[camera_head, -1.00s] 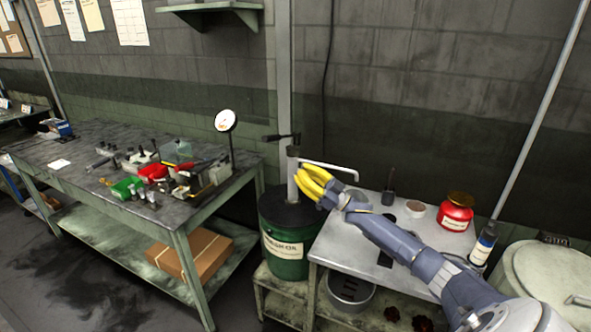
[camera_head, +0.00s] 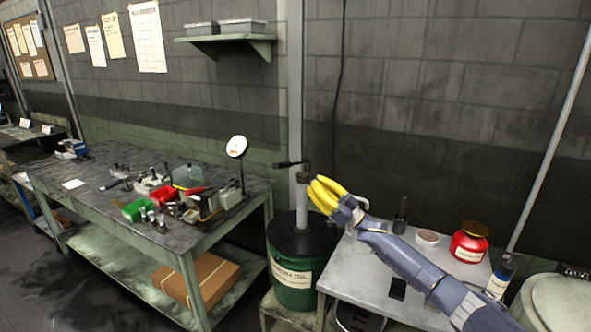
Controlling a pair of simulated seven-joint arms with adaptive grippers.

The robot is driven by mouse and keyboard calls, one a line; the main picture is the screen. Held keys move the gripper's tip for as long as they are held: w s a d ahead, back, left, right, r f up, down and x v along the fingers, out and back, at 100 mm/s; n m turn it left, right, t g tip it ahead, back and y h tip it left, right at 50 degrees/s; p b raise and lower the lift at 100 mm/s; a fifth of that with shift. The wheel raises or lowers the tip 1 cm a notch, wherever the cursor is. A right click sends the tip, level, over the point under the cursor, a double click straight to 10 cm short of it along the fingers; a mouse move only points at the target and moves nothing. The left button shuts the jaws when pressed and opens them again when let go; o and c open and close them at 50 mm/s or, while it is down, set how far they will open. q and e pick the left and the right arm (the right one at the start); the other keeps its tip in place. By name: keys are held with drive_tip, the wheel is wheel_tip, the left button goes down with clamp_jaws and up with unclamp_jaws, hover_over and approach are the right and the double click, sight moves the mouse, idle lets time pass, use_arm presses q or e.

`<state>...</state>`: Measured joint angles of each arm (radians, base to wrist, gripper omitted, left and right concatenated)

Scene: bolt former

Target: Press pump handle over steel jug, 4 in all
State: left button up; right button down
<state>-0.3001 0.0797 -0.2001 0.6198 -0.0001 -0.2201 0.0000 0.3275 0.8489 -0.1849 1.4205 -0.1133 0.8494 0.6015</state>
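The pump handle (camera_head: 289,163) is a dark lever at the top of a grey pump column (camera_head: 302,205). The column rises from the dark lid of a green oil drum (camera_head: 294,282). My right gripper (camera_head: 322,194), with yellow fingers, is just right of the column and below the handle's level. Its fingers look close together, but I cannot tell whether they are shut or touch the pump. The gripper hides most of the pump's spout. A steel vessel (camera_head: 357,320), probably the jug, is cut off at the bottom edge, low beside the drum. My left gripper is out of view.
A cluttered workbench (camera_head: 97,178) stands left, with a dial gauge (camera_head: 237,146). A cardboard box (camera_head: 197,281) lies on its lower shelf.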

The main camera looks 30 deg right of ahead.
wheel_tip(320, 180, up, 6)
drive_tip(key=w+d+m+t+h, duration=0.1)
drive_tip(key=m+t+h, duration=0.1)
drive_tip(key=m+h, duration=0.3)
drive_tip(key=shift+w+f+m+h, duration=0.15)
drive_tip(key=shift+w+m+h, duration=0.15)
drive_tip(key=shift+m, duration=1.4)
drive_tip(key=x, duration=1)
drive_tip(key=shift+a+f, duration=0.25)
drive_tip(key=shift+f, duration=0.4)
drive_tip(key=shift+a+f, duration=0.2)
drive_tip(key=shift+f, duration=0.4)
drive_tip(key=shift+a+f, duration=0.25)
drive_tip(key=shift+f, duration=0.4)
